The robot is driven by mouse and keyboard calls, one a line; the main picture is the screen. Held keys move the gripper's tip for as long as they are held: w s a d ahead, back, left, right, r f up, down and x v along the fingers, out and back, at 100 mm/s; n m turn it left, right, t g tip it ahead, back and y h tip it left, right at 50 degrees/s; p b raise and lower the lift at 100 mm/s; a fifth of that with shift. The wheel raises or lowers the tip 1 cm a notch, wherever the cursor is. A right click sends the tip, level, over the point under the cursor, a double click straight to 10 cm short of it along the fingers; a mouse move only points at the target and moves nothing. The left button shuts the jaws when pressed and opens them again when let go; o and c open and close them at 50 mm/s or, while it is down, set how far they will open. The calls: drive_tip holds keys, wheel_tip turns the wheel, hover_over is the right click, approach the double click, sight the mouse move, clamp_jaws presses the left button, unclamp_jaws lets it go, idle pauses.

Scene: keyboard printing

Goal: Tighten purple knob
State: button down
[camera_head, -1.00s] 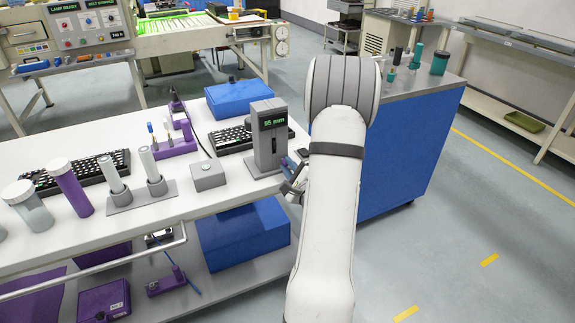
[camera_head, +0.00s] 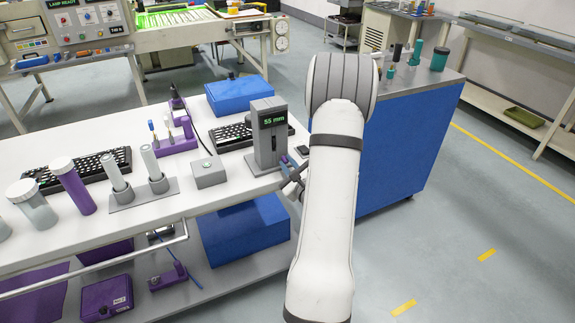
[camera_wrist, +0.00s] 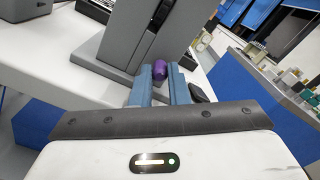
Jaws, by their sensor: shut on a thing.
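The purple knob (camera_wrist: 160,69) shows in the wrist view between the blue fingertips of my gripper (camera_wrist: 158,80), at the side of a grey device. My gripper is shut on it. The grey upright device (camera_head: 266,140) stands at the right end of the white table, and its display reads "55 mm". In the head view my gripper (camera_head: 290,172) is beside the device's lower right side. My arm hides part of it, and I cannot make out the knob clearly there.
The white table (camera_head: 130,218) holds a small grey box (camera_head: 208,172), keyboards (camera_head: 78,171), purple and grey cylinders at the left, and a blue box (camera_head: 238,94) behind the device. A blue cabinet (camera_head: 405,150) with bottles on top stands right of my arm.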

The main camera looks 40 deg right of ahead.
drive_tip(key=c, duration=1.4)
unclamp_jaws()
drive_tip(key=v, duration=0.7)
drive_tip(key=shift+s, duration=0.4)
drive_tip(key=shift+w+a, duration=0.1)
